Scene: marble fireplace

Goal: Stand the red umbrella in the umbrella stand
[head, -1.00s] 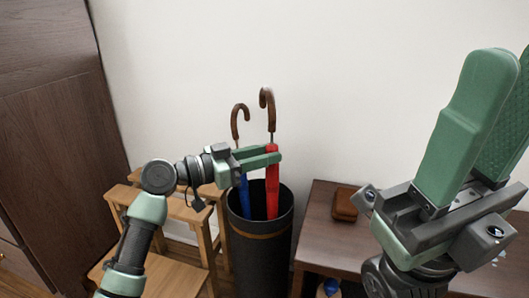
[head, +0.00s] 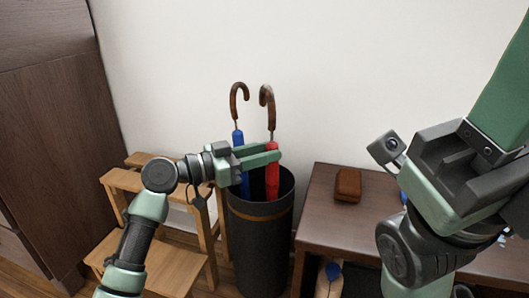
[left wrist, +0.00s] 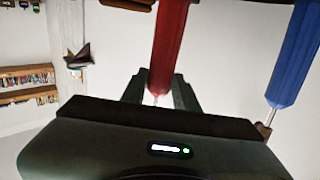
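The red umbrella (head: 272,170) is upright with its brown hooked handle on top. Its lower part is inside the dark umbrella stand (head: 262,250), hidden by the front rim. My left gripper (head: 268,156) is shut around its upper part, above the rim. In the left wrist view, the red umbrella (left wrist: 168,45) runs between the two fingers (left wrist: 158,85), its thin shaft showing by them. My right gripper (head: 500,110) is large at the right; one finger shows and its tips are out of frame.
A blue umbrella (head: 238,138) stands in the same stand, left of the red one. A wooden step stool (head: 180,262) is at the left. A dark brown table (head: 325,215) with a small brown case (head: 347,184) is at the right. A dark cabinet (head: 50,130) stands far left.

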